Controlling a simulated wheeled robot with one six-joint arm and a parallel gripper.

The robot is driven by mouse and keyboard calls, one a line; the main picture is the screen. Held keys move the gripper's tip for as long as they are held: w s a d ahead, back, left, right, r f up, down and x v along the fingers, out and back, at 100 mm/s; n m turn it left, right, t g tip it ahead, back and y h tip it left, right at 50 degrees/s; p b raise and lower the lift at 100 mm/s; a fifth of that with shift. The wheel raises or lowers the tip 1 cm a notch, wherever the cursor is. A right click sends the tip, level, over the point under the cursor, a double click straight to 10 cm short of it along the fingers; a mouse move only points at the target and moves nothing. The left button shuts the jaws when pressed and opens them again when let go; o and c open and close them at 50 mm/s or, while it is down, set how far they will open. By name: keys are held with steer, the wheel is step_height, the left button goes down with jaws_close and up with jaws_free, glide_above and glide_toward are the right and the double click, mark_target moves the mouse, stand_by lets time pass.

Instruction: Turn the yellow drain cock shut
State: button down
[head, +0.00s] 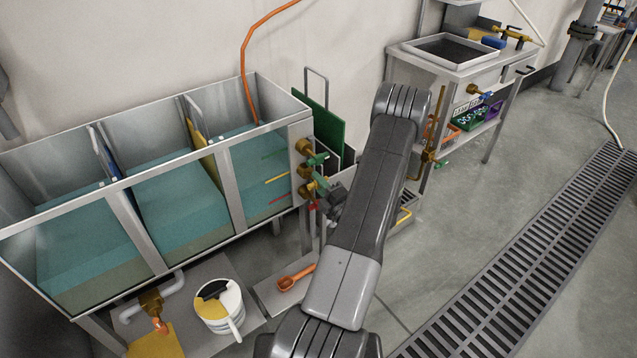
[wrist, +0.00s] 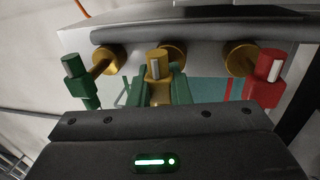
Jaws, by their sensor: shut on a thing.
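The yellow cock (wrist: 158,66) is the middle one of three in the wrist view, with a pale line running lengthwise on its face. My gripper (wrist: 161,86) has its green fingers on either side of this cock's handle and is shut on it. The handle's lower part is largely hidden between the fingers. In the head view my gripper (head: 325,186) is at the right end of the tank, mostly behind my arm, so the handle's angle is unclear there.
A green cock (wrist: 75,66) and a red cock (wrist: 268,66) flank the yellow one closely. The tank (head: 228,178) holds teal liquid in several bays. A white bucket (head: 212,322) and orange scoop (head: 297,277) are below. Floor by the grating (head: 540,250) is clear.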

steer(key=c, duration=1.4)
jaws_free()
steer(key=v, duration=1.4)
steer(key=shift+w, duration=0.15)
steer(key=x, duration=1.3)
steer(key=shift+w+a+r, duration=0.1)
steer(key=shift+w+a, duration=0.15)
steer(key=shift+a, duration=0.05)
